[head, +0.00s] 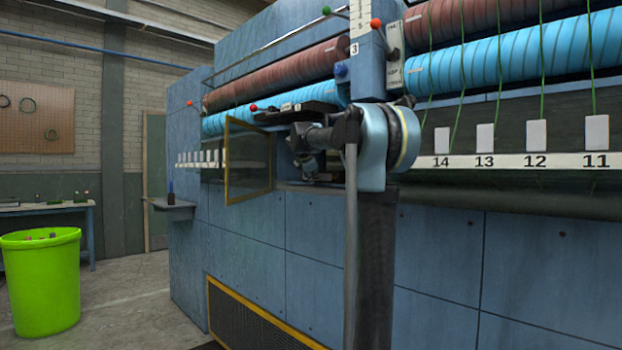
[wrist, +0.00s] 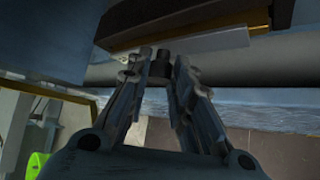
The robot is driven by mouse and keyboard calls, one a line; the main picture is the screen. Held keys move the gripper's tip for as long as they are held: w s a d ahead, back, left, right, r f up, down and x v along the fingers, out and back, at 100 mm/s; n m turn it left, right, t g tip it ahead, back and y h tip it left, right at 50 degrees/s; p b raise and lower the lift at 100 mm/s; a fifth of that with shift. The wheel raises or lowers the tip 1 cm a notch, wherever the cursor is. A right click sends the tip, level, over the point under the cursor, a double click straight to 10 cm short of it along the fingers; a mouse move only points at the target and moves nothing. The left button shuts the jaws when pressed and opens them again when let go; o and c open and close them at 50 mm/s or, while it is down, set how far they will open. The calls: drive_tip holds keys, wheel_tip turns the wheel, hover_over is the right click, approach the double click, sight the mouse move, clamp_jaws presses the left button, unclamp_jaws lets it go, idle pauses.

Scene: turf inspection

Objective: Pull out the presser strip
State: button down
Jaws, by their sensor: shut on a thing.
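In the wrist view, the two fingers of my gripper (wrist: 160,70) converge on a small dark knob (wrist: 160,62) and are shut on it. A pale grey strip (wrist: 215,43), which looks like the presser strip, lies right behind the knob under a dark brown edge. Whether the knob is joined to the strip is hard to tell. In the head view my arm reaches into the machine front beside an open yellow-framed see-through door (head: 249,165). My gripper's fingertips and the strip are hidden there behind my arm.
The blue machine (head: 330,235) carries brown and light-blue rollers (head: 500,65) with green yarns above a numbered white rail (head: 510,161). A small shelf (head: 174,207) juts out left of the door. A green bin (head: 42,285) stands on open floor at the left.

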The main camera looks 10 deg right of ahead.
drive_tip(key=shift+s+a, duration=0.7)
drive_tip(key=shift+a, duration=0.25)
drive_tip(key=shift+s+a, duration=0.65)
drive_tip(key=shift+a, duration=0.25)
idle(0.4)
drive_tip(key=s+a, duration=0.5)
drive_tip(key=a, duration=0.3)
drive_tip(key=shift+s, duration=0.3)
idle(1.1)
idle(0.4)
